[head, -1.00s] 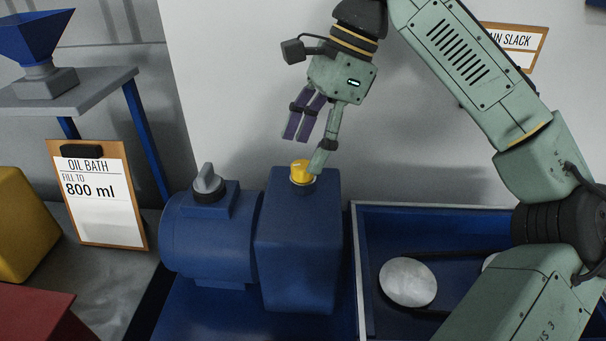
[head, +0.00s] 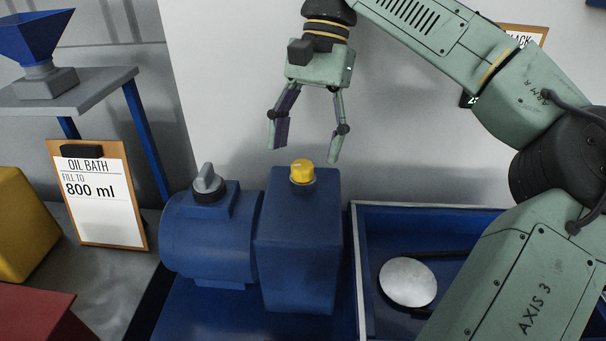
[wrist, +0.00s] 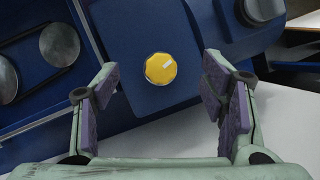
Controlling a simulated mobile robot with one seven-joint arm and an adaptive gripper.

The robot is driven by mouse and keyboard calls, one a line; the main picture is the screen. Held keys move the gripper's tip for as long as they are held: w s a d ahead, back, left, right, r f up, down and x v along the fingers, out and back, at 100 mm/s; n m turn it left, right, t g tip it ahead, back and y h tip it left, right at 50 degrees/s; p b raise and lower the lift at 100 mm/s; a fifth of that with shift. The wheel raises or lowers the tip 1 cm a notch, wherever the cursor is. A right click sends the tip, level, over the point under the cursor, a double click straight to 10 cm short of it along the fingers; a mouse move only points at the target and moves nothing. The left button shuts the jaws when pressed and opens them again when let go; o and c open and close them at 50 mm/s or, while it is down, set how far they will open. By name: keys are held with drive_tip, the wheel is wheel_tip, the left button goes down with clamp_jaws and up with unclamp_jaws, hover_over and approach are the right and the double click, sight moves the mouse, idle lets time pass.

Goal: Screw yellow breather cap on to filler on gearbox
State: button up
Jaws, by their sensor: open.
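The yellow breather cap (head: 302,172) sits upright on top of the blue gearbox (head: 297,240), on the filler, which it hides. In the wrist view the cap (wrist: 160,68) shows from above with a pale mark on its top, and the gearbox top (wrist: 130,35) lies around it. My gripper (head: 304,154) is open and empty above the cap, with its fingers pointing down and spread to either side of it.
A blue motor with a grey knob (head: 207,180) adjoins the gearbox on the left. A blue tray (head: 358,260) with a pale disc (head: 408,283) and dark belt lies to the right. An oil bath clipboard (head: 98,195) stands left. The wall is close behind.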

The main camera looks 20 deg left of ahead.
sight(306, 162)
drive_tip(key=shift+f, duration=1.75)
drive_tip(key=shift+c, duration=0.5)
clamp_jaws()
drive_tip(key=shift+c, duration=1.1)
unclamp_jaws()
